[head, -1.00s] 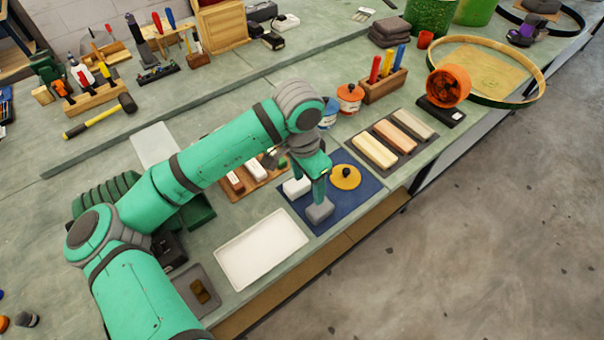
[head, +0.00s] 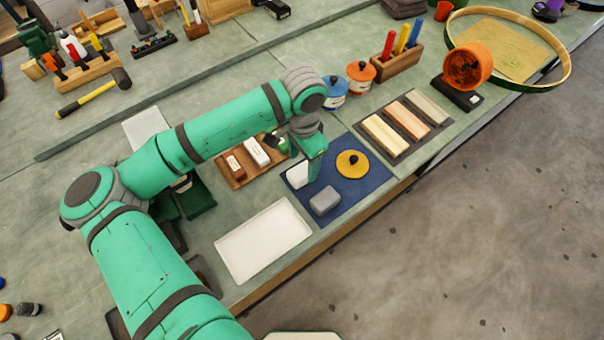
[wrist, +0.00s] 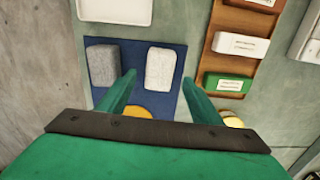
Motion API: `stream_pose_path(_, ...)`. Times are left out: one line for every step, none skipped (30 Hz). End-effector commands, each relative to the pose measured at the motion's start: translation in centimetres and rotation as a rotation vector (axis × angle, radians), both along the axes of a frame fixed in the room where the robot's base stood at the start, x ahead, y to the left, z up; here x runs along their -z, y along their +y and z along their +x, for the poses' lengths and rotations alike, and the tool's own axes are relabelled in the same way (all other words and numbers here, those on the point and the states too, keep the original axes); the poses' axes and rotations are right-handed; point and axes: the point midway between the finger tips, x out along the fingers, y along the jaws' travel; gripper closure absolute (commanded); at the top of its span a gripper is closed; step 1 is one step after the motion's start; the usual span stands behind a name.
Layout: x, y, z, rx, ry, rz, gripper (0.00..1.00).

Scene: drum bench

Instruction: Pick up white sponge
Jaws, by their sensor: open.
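The white sponge (head: 298,174) lies on the blue mat (head: 376,179), near its left corner, partly hidden by my gripper in the head view. In the wrist view the white sponge (wrist: 160,68) lies ahead, between the lines of my two fingers. My gripper (wrist: 159,78) is open and empty, with its fingers pointing toward the mat. In the head view my gripper (head: 309,160) is above the mat, close to the white sponge; whether it touches is unclear. A grey sponge (head: 325,201) lies beside the white one.
A yellow disc with a black knob (head: 353,166) sits on the same mat. A white tray (head: 262,240) lies to the left. A wooden tray (head: 238,178) with labelled blocks lies behind. A dark tray with coloured bars (head: 386,134) is to the right.

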Motion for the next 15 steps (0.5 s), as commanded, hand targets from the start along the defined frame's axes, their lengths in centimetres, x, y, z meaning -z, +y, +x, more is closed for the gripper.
stream_pose_path(0.5,0.2,-0.2,-0.003,0.002,0.001,0.41)
stream_pose_path(0.9,0.3,-0.3,-0.004,0.002,0.002,0.41)
stream_pose_path(1.5,0.3,-0.5,-0.005,0.003,0.001,0.41)
stream_pose_path(1.9,0.4,-0.6,-0.006,0.003,0.001,0.41)
stream_pose_path(2.4,0.4,-0.7,-0.007,0.002,0.002,0.41)
stream_pose_path(2.9,0.4,-0.8,-0.008,0.002,0.001,0.41)
stream_pose_path(3.3,0.4,-0.8,-0.009,0.003,0.001,0.41)
stream_pose_path(3.7,0.4,-0.8,-0.009,0.003,0.001,0.41)
stream_pose_path(4.1,0.4,-0.7,-0.009,0.003,0.001,0.41)
stream_pose_path(4.3,0.4,-0.7,-0.008,0.001,0.000,0.41)
stream_pose_path(4.5,0.4,-0.7,-0.008,0.001,0.000,0.41)
stream_pose_path(4.7,0.4,-0.7,-0.008,0.001,0.000,0.41)
stream_pose_path(4.8,0.4,-0.7,-0.008,0.001,0.000,0.41)
stream_pose_path(4.8,0.4,-0.7,-0.007,0.001,0.001,0.41)
stream_pose_path(4.8,0.4,-0.7,-0.007,0.001,0.001,0.41)
